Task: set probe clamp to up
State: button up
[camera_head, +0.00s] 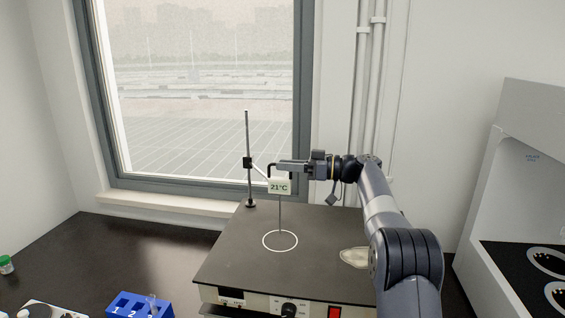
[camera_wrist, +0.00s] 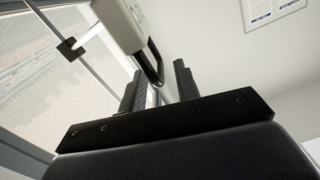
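The probe clamp (camera_head: 247,162) is a small black block on an upright metal rod (camera_head: 248,130). A pale arm links it to a display box (camera_head: 280,187) reading 21°C. A thin probe (camera_head: 280,215) hangs from the box above a white ring on the plate. A black bent handle (camera_head: 270,170) stands at the box's top. In the wrist view the handle (camera_wrist: 154,62) reaches in between the two fingers of my gripper (camera_wrist: 160,72), which stand apart. My gripper (camera_head: 282,166) is level at the handle, just above the box. Whether a finger touches it is unclear.
The dark plate (camera_head: 225,265) has a red switch (camera_head: 334,312) and a knob (camera_head: 289,309) at its front. A pale flat item (camera_head: 354,257) lies on its right. A blue rack (camera_head: 140,305) stands front left. A window is behind; a white cabinet (camera_head: 530,130) is right.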

jog(key=shift+w+a, duration=0.15)
jog(key=shift+a, duration=0.7)
jog(key=shift+c, duration=0.4)
grip_shut()
